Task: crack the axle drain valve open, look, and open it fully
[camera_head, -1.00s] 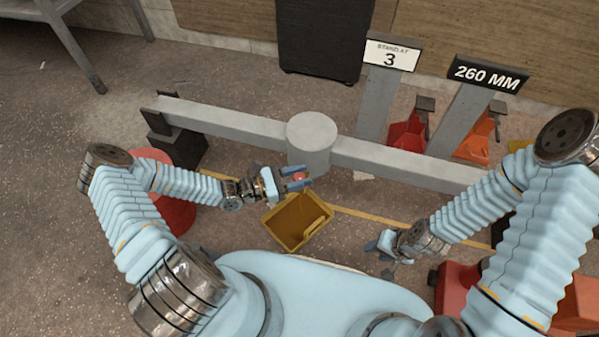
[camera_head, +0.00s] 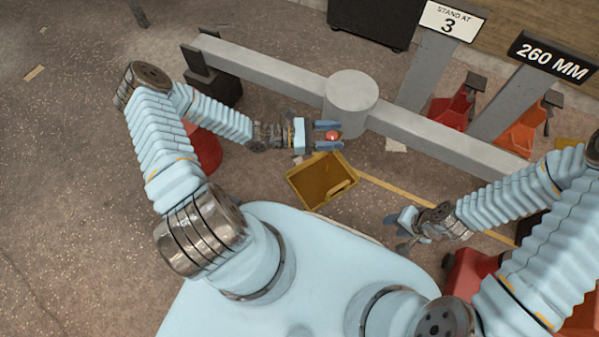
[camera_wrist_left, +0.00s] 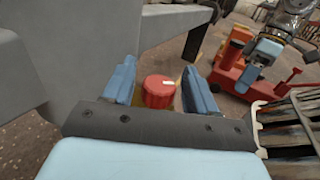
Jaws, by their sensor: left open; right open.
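The drain valve shows as a small red knob (camera_head: 332,136) low on the near side of the round grey axle housing (camera_head: 352,92). In the left wrist view the red knob (camera_wrist_left: 158,90) has a ribbed side and a small white mark on its top. My left gripper (camera_head: 329,132) is open, with one finger on each side of the knob; I cannot tell whether they touch it. In the left wrist view the knob sits between the two blue fingers (camera_wrist_left: 160,88). My right gripper (camera_head: 394,226) is open and empty, away from the axle.
A yellow tray (camera_head: 305,188) is on the floor below the knob. The grey axle beam (camera_head: 440,138) runs across the view. Signs reading "STAND AT 3" (camera_head: 452,20) and "260 MM" (camera_head: 553,61) stand behind it. Red (camera_head: 450,110) and orange (camera_head: 522,133) stands are beyond the beam.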

